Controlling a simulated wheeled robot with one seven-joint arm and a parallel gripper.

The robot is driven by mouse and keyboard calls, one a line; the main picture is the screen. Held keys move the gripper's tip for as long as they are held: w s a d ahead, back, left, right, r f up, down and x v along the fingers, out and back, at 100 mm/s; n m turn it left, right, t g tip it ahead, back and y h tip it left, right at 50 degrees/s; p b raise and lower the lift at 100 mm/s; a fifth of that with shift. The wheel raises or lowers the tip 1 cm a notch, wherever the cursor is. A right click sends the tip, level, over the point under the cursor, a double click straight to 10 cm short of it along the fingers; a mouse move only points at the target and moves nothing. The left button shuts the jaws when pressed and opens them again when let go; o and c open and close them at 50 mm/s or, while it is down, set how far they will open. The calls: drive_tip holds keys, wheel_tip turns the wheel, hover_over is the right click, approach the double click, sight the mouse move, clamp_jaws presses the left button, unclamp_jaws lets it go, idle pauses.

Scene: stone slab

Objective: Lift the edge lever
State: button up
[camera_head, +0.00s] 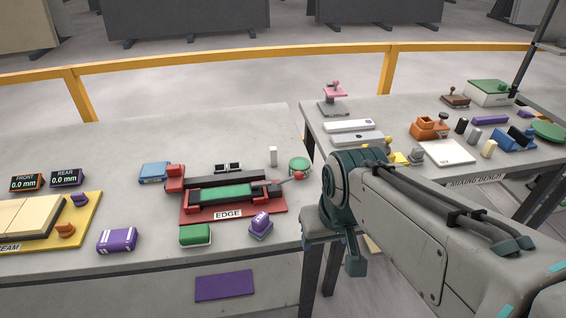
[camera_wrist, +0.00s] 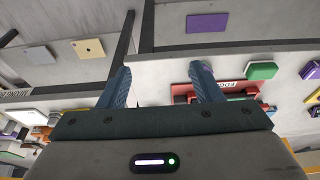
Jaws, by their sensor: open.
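The red edge fixture (camera_head: 232,218), labelled EDGE, sits on the left bench and carries a green-topped block (camera_head: 225,194) between dark bars. Its lever (camera_head: 298,175) is a thin rod with a red ball end, sticking out low at the fixture's right side. My gripper (camera_wrist: 160,85) is open, with nothing between its two teal fingers. In the head view it is partly hidden by my arm and lies right of the lever, apart from it. The wrist view shows part of the red fixture (camera_wrist: 222,88) upside down behind the right finger; I cannot make out the lever there.
A purple block (camera_head: 260,226), a green block (camera_head: 195,235) and a green round piece (camera_head: 300,164) stand near the fixture. A white upright block (camera_head: 273,156) is behind it. A gap separates this bench from the mixing bench (camera_head: 480,180), which is crowded with parts.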

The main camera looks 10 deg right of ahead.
drive_tip(key=shift+w+r, duration=0.15)
drive_tip(key=shift+w, duration=0.15)
drive_tip(key=c, duration=1)
drive_tip(key=w+m, duration=0.1)
drive_tip(key=w, duration=0.1)
drive_tip(key=w+m+g, duration=0.1)
drive_tip(key=w+m, duration=0.1)
drive_tip(key=w, duration=0.1)
drive_tip(key=w+r+m+y, duration=0.1)
drive_tip(key=w, duration=0.2)
drive_tip(key=shift+w+d+r+b, duration=0.1)
drive_tip(key=shift+w+d+b, duration=0.1)
drive_tip(key=shift+d+b, duration=0.2)
clamp_jaws()
drive_tip(key=w+d+f+m+y, duration=0.2)
drive_tip(key=w+d+f+m, duration=0.2)
drive_tip(key=w, duration=0.4)
drive_tip(key=w+d+f+m+g+y+b, duration=0.1)
drive_tip(key=w+d+f+m, duration=0.3)
drive_tip(key=w, duration=0.4)
drive_tip(key=w+d+f+m+y+b, duration=0.1)
drive_tip(key=w+d+f+m+y, duration=0.2)
drive_tip(key=w, duration=0.5)
drive_tip(key=shift+w+d+f+m+g, duration=0.25)
drive_tip(key=shift+d+f+m, duration=0.25)
drive_tip(key=shift+d+m, duration=0.65)
drive_tip(key=shift+d, duration=0.1)
